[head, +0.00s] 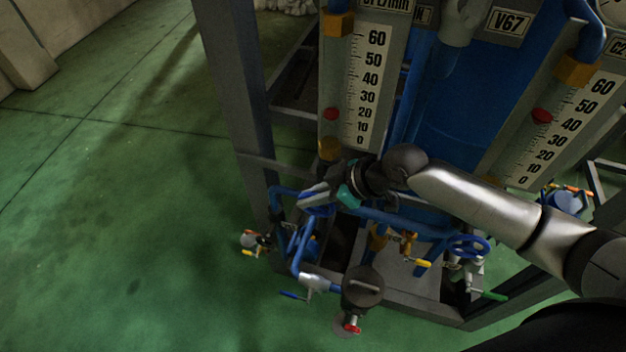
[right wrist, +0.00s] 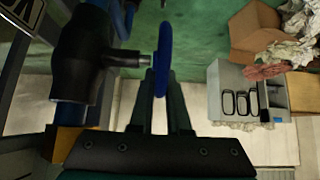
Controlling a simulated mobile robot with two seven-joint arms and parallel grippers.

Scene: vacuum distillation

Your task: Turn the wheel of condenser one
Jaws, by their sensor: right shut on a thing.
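My right gripper (head: 318,196) reaches in from the right, at the lower left of the rig's front. In the right wrist view its two dark fingers (right wrist: 161,95) are shut on the rim of a blue wheel (right wrist: 163,45), seen edge-on. The wheel's stem runs left to a dark, thick pipe body (right wrist: 85,55). In the head view the held blue wheel (head: 318,210) shows only in part under the fingers. No label shows which condenser it belongs to. My left gripper is not in view.
A second blue wheel (head: 468,246) sits to the right among valves with coloured handles. Two flow gauges (head: 370,85) (head: 560,125) stand above. Blue pipes and the grey frame (head: 235,100) crowd the gripper. Green floor (head: 110,210) is clear to the left. A grey box (right wrist: 240,95) shows in the wrist view.

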